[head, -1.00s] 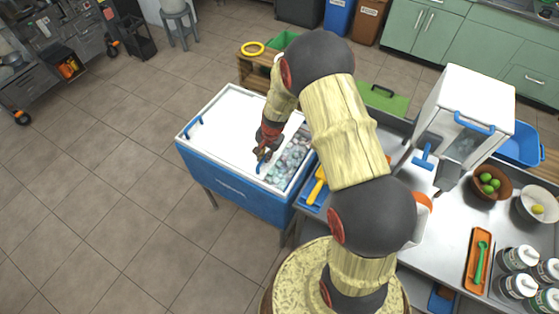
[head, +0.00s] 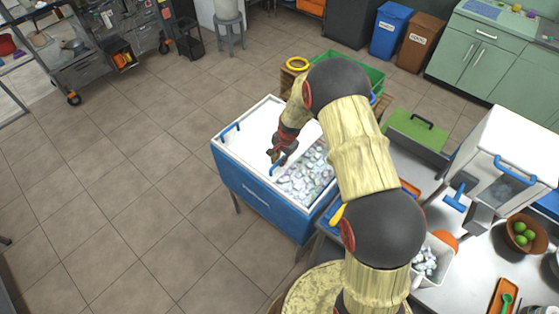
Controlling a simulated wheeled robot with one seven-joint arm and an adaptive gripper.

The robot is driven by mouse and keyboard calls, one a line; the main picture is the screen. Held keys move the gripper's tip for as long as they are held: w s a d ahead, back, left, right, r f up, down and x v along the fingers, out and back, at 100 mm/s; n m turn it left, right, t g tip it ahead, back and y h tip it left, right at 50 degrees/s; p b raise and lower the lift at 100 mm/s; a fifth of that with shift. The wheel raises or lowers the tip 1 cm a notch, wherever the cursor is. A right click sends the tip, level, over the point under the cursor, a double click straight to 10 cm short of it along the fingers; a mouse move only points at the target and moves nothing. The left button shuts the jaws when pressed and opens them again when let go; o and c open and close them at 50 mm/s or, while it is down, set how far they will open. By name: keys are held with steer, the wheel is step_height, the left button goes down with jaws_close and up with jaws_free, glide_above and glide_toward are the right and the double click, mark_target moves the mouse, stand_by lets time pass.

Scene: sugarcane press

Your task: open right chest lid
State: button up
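The blue ice chest (head: 262,201) stands left of my arm, with white lids on top. The right lid (head: 290,140) is slid toward the left, and ice (head: 305,178) shows in the opening at the chest's right end. The right lid's blue handle (head: 277,167) is at the edge of the opening. My gripper (head: 276,160) is at this handle, just above or touching it. The fingers are too small to tell whether they are closed on it. Another blue handle (head: 231,127) is at the chest's left end.
A steel counter (head: 462,262) stands to the right with a white machine (head: 512,150), a bowl of limes (head: 523,232) and a white ice container (head: 430,262). The floor to the left is clear.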

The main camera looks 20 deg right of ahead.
steer(key=o, duration=0.3)
step_height(320, 180, up, 12)
steer(key=s+d, duration=0.1)
steer(key=s, duration=0.1)
steer(key=shift+d+f, duration=0.15)
stand_by(0.3)
stand_by(0.4)
